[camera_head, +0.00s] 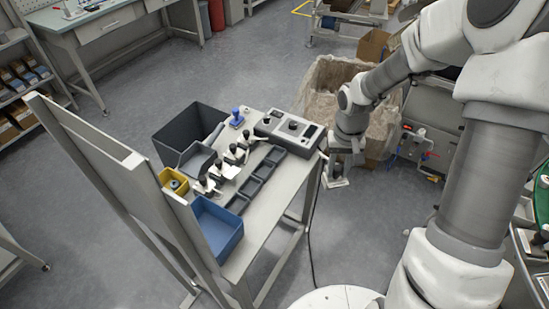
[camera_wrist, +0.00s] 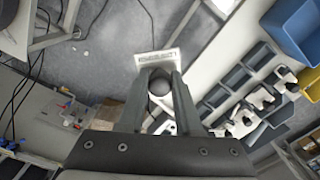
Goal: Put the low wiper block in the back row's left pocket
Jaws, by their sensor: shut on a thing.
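My gripper (camera_head: 338,163) hangs off the right end of the narrow bench, over open floor. It is shut on a pale block with a dark round knob, which I take for the low wiper block (camera_head: 335,182). In the wrist view my gripper (camera_wrist: 158,88) has the knob between its fingers, and the white block (camera_wrist: 157,58) with a dark slotted strip shows beyond them. A line of dark pockets (camera_head: 263,171) runs along the bench and looks empty. Beside it several pale pieces with dark knobs (camera_head: 228,168) stand in a line; what holds them is hidden.
A grey control box (camera_head: 290,129) sits at the bench's right end, near my gripper. A tall panel (camera_head: 115,170) stands at left.

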